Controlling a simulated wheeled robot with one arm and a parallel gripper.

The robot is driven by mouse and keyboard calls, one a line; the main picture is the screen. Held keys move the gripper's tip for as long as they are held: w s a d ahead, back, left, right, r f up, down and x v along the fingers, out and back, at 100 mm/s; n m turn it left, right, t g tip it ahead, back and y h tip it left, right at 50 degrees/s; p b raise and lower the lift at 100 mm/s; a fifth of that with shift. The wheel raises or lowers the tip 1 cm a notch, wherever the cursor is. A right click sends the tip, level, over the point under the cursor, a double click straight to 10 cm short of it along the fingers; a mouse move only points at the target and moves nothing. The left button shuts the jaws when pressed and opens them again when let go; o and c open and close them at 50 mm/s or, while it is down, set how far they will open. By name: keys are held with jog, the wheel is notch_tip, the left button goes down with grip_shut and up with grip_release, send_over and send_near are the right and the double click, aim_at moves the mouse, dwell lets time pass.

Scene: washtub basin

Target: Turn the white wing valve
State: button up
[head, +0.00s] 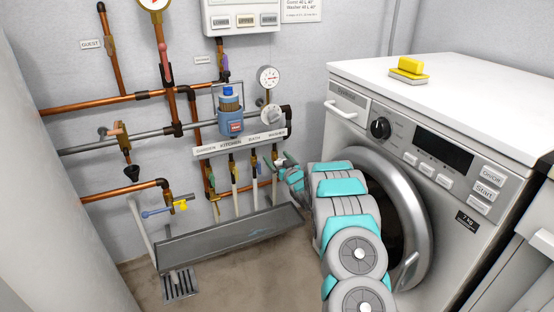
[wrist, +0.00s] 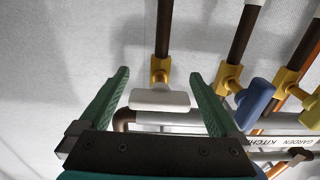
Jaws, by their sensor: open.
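The white wing valve (wrist: 160,100) shows in the wrist view as a short pale handle below a brass fitting on a dark vertical pipe. My gripper (wrist: 158,73) is open, with one green finger on each side of the white handle. A gap shows between the handle and each finger, and neither appears to touch it. In the head view my gripper (head: 284,166) is at the right end of the labelled strip, and I cannot make out the white handle there.
A blue wing valve (wrist: 255,101) on a brass fitting stands just right of my gripper in the wrist view. A grey trough (head: 230,237) lies below. The washing machine (head: 440,130) stands close on the right.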

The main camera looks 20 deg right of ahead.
jog(key=shift+s, duration=0.1)
jog(key=s, duration=0.7)
jog(key=shift+s+d+b, duration=0.15)
jog(key=shift+s+b, duration=0.15)
jog(key=shift+b, duration=0.05)
jog(key=shift+r, duration=0.1)
jog(key=g+h, duration=0.3)
jog(key=g, duration=0.3)
send_near(281, 163)
jog(key=s, duration=0.2)
jog(key=s+a+r+m+g, duration=0.1)
jog(key=s+a+g, duration=0.15)
jog(key=s, duration=0.35)
jog(key=s+a+r+g, duration=0.1)
jog(key=s+a+r, duration=0.15)
jog(key=s, duration=0.25)
jog(key=s+a+g, duration=0.3)
jog(key=s+a, duration=0.2)
jog(key=s, duration=0.9)
jog(key=s+a+r+g+y, duration=0.1)
jog(key=s+a+g, duration=0.3)
jog(key=s, duration=1)
jog(key=s+a+r+g+y, duration=0.1)
jog(key=s+a+g, duration=0.2)
jog(key=s+a, duration=0.5)
jog(key=s, duration=0.6)
jog(key=shift+s+a+r+n, duration=0.2)
jog(key=shift+s+r+n, duration=0.1)
jog(key=shift+n, duration=0.1)
